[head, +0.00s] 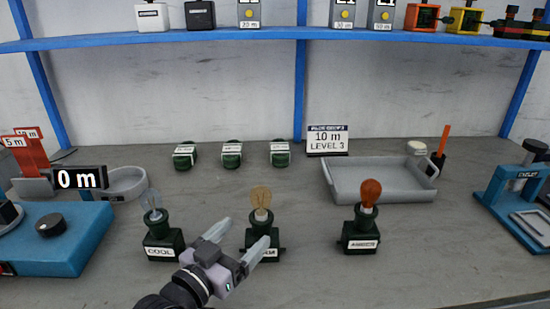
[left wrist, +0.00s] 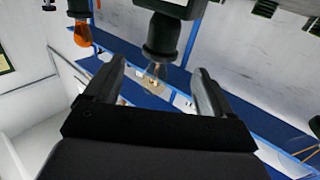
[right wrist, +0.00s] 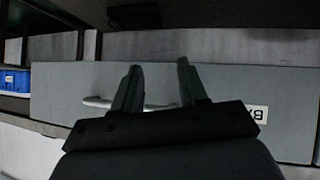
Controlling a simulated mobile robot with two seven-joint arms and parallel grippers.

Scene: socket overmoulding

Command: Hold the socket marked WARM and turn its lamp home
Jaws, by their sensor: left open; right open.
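The middle dark green socket (head: 262,238) stands upright on the bench with a pale yellowish lamp (head: 261,197) upright in its top. Its white label is partly hidden by my left gripper; only the end, like "AM", shows. My left gripper (head: 238,240) is open and empty, just in front and left of this socket, its right finger overlapping the label in the head view. In the left wrist view the socket (left wrist: 161,36) and lamp (left wrist: 155,72) appear inverted, beyond the open fingers. My right gripper (right wrist: 158,68) is open and empty, facing a grey drawer front.
A COOL socket (head: 163,242) with clear lamp stands left; a socket with an orange lamp (head: 369,192) stands right. Several green blocks (head: 232,154) and a grey tray (head: 343,187) lie behind. A blue device (head: 60,250) is left, a blue press (head: 500,195) right.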

